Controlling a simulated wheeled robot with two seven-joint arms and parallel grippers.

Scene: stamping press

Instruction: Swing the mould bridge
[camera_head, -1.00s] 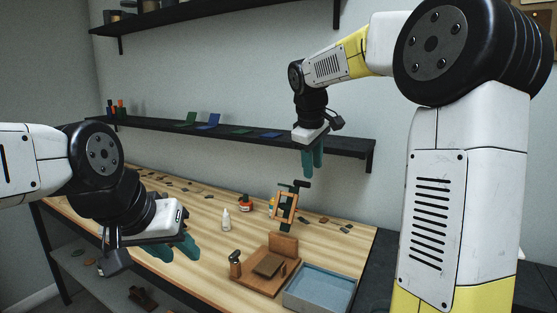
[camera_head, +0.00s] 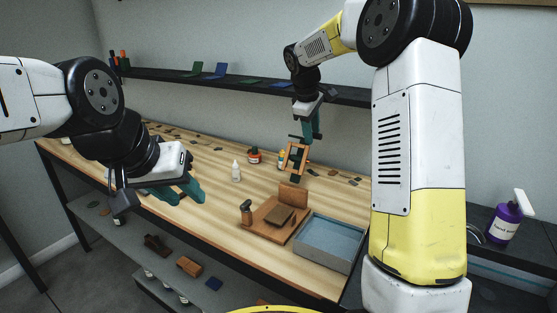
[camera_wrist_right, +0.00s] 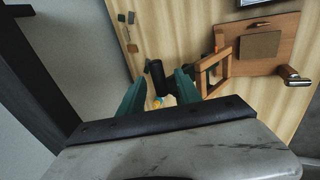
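The mould bridge, an open wooden frame (camera_head: 288,160) with a dark bar and handle at its top, stands raised and tilted behind the wooden press base (camera_head: 262,226). It also shows in the right wrist view (camera_wrist_right: 228,72). A flat brown block (camera_head: 280,214) lies on the base. My right gripper (camera_head: 312,138) is at the top of the frame. In the right wrist view its teal fingers are apart, with the black handle (camera_wrist_right: 155,73) between their tips; contact cannot be told. My left gripper (camera_head: 182,192) is open and empty over the table's front edge, away from the press.
A blue-grey tray (camera_head: 351,268) stands right of the base, and a knobbed handle (camera_head: 246,210) at its left. A dark shelf (camera_head: 345,93) runs along the wall.

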